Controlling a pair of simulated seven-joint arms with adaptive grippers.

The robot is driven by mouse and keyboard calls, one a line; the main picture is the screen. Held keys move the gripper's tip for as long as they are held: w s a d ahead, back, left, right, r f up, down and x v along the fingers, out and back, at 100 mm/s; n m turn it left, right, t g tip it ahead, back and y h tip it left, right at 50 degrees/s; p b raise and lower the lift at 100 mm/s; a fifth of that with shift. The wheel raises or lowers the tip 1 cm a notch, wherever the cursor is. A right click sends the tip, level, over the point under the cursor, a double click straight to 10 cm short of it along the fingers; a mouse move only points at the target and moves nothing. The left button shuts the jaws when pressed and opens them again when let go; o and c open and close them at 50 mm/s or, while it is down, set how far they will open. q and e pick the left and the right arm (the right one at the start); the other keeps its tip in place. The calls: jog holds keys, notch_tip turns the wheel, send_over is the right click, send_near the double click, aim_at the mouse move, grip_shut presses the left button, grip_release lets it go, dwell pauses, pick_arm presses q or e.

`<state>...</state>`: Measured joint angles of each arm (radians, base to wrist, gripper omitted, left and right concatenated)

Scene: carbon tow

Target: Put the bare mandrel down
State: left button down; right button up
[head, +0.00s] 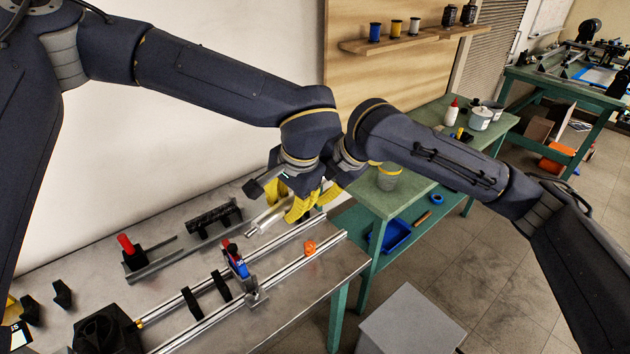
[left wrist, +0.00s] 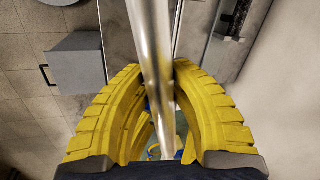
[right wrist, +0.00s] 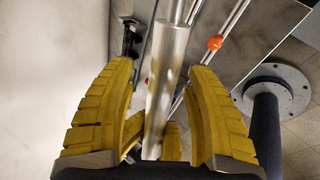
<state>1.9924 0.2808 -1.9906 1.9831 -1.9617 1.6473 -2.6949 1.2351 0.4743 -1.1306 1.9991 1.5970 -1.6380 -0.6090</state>
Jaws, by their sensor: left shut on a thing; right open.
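The bare mandrel is a smooth silver tube (head: 266,219), held above the bench beyond the rails. My left gripper (left wrist: 160,78) has its yellow fingers on both sides of the mandrel (left wrist: 152,45) and is shut on it. My right gripper (right wrist: 160,75) is open, with the mandrel (right wrist: 166,75) lying between its spread fingers and a gap visible on each side. In the head view the two grippers crowd together, so their yellow fingers overlap and part of the mandrel is hidden.
Two long metal rails (head: 290,268) run along the grey bench (head: 330,264), with an orange piece (head: 310,247) and a blue-and-red clamp (head: 237,262) on them. A black-topped fixture (head: 214,219) and a red-handled clamp (head: 127,246) stand behind. A green table (head: 428,182) adjoins at right.

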grip_shut()
dwell(0.3)
pick_arm(q)
jog(key=c, duration=2.1)
grip_release()
jog(key=o, duration=0.6)
